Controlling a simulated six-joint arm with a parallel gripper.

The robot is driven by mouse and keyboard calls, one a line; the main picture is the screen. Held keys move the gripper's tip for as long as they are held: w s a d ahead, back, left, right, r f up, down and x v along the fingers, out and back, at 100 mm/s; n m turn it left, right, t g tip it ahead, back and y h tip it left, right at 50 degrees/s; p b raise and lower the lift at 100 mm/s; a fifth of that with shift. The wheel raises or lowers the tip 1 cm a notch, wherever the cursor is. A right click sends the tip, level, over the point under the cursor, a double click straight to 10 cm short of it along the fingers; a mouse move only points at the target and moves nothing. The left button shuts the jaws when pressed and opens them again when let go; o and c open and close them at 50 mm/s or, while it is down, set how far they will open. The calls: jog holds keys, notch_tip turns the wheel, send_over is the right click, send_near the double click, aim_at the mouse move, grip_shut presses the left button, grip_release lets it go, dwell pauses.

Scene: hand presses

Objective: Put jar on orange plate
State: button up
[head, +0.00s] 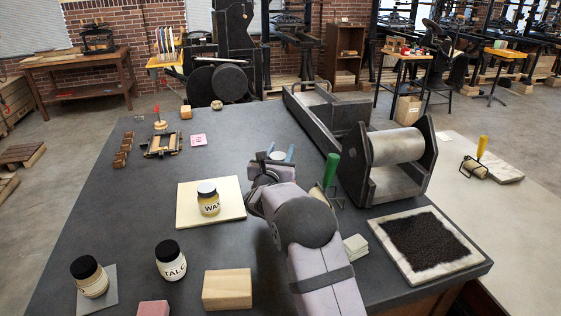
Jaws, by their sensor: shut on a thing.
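A jar marked WAX (208,200) with a dark lid stands upright on a pale yellow square plate (232,217). A jar marked TALC (170,262) with a black lid stands on the bare dark table. Another black-lidded jar (90,280) stands on a grey square plate (108,299) at the front left. My gripper (280,154) is right of and beyond the yellow plate, facing away from the camera. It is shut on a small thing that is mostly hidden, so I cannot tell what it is. I see no plainly orange plate.
A wooden block (227,289) and a pink block (153,308) lie at the front. A green-handled tool (331,172) stands right of my gripper, before the press with its roller (397,146). A black-filled tray (428,245) is at the right. The table's left middle is clear.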

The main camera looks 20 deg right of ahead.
aim_at(278, 154)
jog(key=shift+f+p, duration=0.35)
jog(key=shift+f, duration=1.45)
jog(key=shift+f, duration=0.1)
jog(key=o, duration=1.2)
jog(key=shift+o, duration=0.2)
jog(key=shift+s+a, duration=0.15)
jog(key=shift+s, duration=0.05)
jog(key=b+v, duration=0.1)
jog(key=v, duration=0.1)
jog(key=shift+s+a, duration=0.2)
jog(key=shift+s, duration=0.15)
notch_tip(278, 154, up, 6)
jog(key=shift+w+d+f+b, duration=0.1)
jog(key=shift+f+b, duration=0.05)
jog(key=shift+b, duration=0.3)
jog(key=shift+r, duration=0.7)
